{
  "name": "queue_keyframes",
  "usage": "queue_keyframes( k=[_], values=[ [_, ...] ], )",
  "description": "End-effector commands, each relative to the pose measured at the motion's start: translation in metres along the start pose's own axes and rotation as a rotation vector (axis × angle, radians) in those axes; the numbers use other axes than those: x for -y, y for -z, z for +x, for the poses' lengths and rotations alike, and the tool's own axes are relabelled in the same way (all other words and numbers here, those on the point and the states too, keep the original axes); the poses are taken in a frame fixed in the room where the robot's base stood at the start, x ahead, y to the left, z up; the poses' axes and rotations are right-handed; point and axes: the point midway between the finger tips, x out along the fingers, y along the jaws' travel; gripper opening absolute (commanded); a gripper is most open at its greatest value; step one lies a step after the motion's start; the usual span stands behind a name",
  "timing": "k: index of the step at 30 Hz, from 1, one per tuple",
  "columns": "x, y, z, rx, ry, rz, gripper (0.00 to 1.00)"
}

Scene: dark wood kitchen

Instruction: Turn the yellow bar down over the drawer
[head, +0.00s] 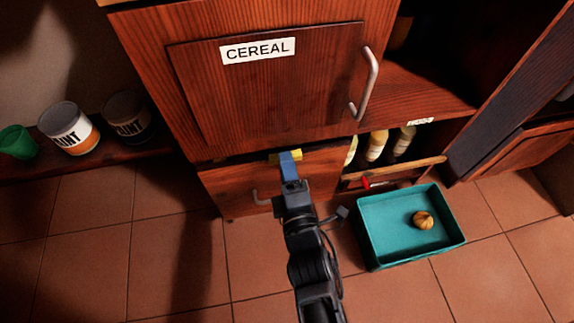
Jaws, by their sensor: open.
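The yellow bar (296,154) is at the top edge of the wooden drawer (225,184), under the cupboard door marked CEREAL. It looks short and lies roughly level, partly covered by my gripper. My arm hides part of the drawer front.
A teal tray (372,238) with a round brown item (423,220) is on the tiled floor at right. An open shelf with bottles (376,146) is right of the drawer. Paint cans (68,128) and a green cup (17,142) stand at left. Floor left of the drawer is clear.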

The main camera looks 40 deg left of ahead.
Motion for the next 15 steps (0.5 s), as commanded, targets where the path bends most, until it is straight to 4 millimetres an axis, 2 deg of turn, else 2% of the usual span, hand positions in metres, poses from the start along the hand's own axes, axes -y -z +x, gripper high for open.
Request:
queue_keyframes(
  k=[3,11,15],
  values=[
    [-0.0004,0.0011,0.0059,-0.001,0.000,0.001,0.45],
    [0.0000,0.0005,0.0067,-0.001,0.000,0.001,0.45],
    [-0.0001,0.0005,0.0067,-0.001,0.000,0.001,0.32]
  ],
)
